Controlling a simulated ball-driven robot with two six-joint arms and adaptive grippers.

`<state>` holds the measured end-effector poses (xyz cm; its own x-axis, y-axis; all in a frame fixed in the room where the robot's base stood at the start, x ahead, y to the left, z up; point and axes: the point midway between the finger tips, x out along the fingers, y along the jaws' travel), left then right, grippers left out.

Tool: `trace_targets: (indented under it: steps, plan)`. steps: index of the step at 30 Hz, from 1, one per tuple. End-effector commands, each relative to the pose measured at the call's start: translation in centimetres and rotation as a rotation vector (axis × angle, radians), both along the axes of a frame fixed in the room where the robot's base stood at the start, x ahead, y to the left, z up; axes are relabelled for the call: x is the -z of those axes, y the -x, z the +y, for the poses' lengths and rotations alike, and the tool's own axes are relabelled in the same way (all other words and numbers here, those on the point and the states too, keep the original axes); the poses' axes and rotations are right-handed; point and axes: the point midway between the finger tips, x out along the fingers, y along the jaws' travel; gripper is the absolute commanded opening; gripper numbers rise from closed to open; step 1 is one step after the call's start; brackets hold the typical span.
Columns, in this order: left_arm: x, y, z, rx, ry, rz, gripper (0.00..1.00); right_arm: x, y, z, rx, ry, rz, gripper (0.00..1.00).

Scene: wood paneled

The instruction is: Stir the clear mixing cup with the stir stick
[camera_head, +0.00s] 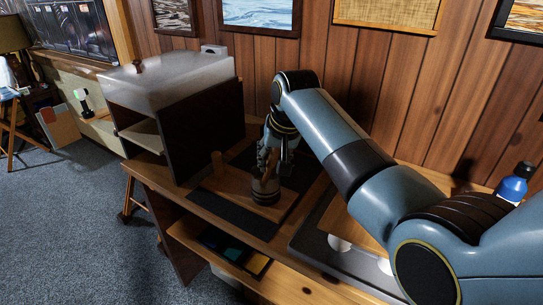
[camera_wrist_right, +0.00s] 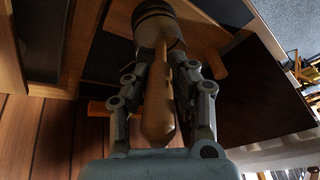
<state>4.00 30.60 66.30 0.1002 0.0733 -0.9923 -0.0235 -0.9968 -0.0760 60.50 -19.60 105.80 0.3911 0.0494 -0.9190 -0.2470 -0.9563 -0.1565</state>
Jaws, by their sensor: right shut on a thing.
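My right gripper (camera_head: 268,164) is over the wooden board on the table, pointing down. It is shut on the wooden stir stick (camera_wrist_right: 158,95), which lies between its two fingers in the right wrist view. The stick's far end reaches to the mixing cup (camera_wrist_right: 160,22). The cup also shows in the head view (camera_head: 265,193) as a small round vessel with brown and dark bands, standing on the board right below the gripper. The stick's tip appears to be inside the cup, but its depth is hidden. My left gripper is not in view.
A short wooden peg (camera_head: 217,164) stands on the board (camera_head: 222,188) left of the cup. A dark-sided shelf box (camera_head: 205,120) stands close behind it to the left. A blue bottle (camera_head: 513,185) stands at the far right. The wood-paneled wall is behind.

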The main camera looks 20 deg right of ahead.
Motion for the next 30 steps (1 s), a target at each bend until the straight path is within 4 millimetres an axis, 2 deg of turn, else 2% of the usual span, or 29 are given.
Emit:
trace_targets:
  steps: [1,11,24,30]
  plan:
    - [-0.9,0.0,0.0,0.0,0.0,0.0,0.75,-0.7,0.1,0.0,0.0,0.0,0.0,0.0]
    - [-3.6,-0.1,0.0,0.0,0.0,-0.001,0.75,-3.2,1.2,-0.2,0.0,0.0,0.0,0.0]
    - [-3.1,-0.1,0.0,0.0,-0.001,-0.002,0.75,-6.3,2.6,-0.5,0.0,-0.001,-0.001,0.0]
    - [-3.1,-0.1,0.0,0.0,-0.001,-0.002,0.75,-7.0,3.0,-0.5,0.0,0.0,0.0,0.0]
